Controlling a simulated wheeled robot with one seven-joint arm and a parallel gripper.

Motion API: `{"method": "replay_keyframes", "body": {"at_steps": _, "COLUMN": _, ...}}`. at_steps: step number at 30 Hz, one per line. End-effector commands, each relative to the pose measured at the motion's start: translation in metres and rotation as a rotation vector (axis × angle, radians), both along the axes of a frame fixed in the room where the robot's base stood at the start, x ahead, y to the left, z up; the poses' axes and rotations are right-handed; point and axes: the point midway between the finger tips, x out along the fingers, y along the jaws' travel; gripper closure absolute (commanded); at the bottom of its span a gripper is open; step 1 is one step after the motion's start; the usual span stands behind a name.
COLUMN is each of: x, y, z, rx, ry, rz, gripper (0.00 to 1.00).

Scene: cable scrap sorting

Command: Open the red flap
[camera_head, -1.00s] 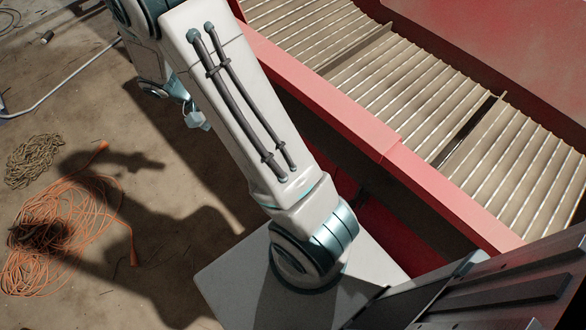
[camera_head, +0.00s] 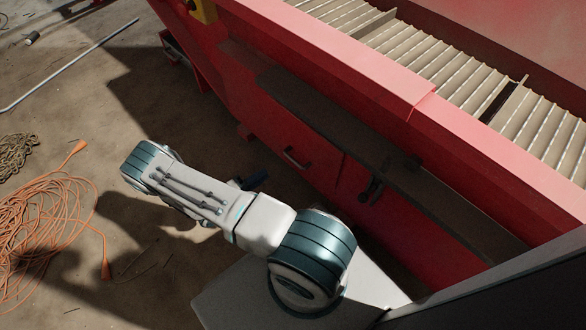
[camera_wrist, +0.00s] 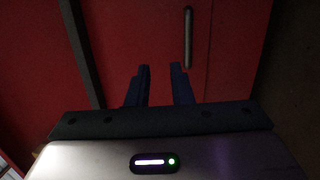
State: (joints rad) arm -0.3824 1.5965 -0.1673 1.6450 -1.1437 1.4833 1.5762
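The red flap (camera_head: 272,140) is a panel low on the side of the red machine and appears closed. It has a small metal bar handle (camera_head: 295,158). In the wrist view the flap (camera_wrist: 135,45) fills the middle, and the handle (camera_wrist: 187,37) stands upright, beyond and slightly right of my fingertips. My gripper (camera_wrist: 161,68) has its two dark fingers apart with nothing visible between them. It points toward the flap, apart from the handle. In the head view my arm hides most of the gripper; only a dark blue part (camera_head: 256,180) shows near the flap.
A black latch-like part (camera_head: 374,186) sits right of the flap. A dark ledge (camera_head: 330,125) runs above it, with a ribbed conveyor (camera_head: 450,70) higher up. Orange cable (camera_head: 45,225) lies on the floor at left. Open floor lies left of the machine.

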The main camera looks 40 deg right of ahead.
Motion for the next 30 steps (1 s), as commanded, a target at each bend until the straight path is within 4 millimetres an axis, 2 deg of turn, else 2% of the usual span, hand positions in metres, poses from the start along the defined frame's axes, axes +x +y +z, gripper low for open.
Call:
{"method": "replay_keyframes", "body": {"at_steps": 1, "x": -0.004, "y": -0.002, "z": -0.025, "rx": -0.024, "ry": 0.002, "rz": 0.035, "gripper": 0.80}}
{"method": "replay_keyframes", "body": {"at_steps": 3, "x": -0.007, "y": -0.004, "z": -0.041, "rx": -0.047, "ry": -0.004, "rz": 0.073, "gripper": 0.80}}
{"method": "replay_keyframes", "body": {"at_steps": 8, "x": -0.010, "y": -0.008, "z": -0.059, "rx": -0.075, "ry": -0.013, "rz": 0.123, "gripper": 0.80}}
{"method": "replay_keyframes", "body": {"at_steps": 14, "x": -0.009, "y": -0.025, "z": -0.058, "rx": -0.078, "ry": -0.016, "rz": 0.129, "gripper": 0.80}}
{"method": "replay_keyframes", "body": {"at_steps": 24, "x": -0.005, "y": -0.094, "z": -0.047, "rx": -0.077, "ry": -0.014, "rz": 0.124, "gripper": 0.80}}
{"method": "replay_keyframes", "body": {"at_steps": 30, "x": -0.001, "y": -0.126, "z": -0.040, "rx": -0.076, "ry": -0.016, "rz": 0.127, "gripper": 0.80}}
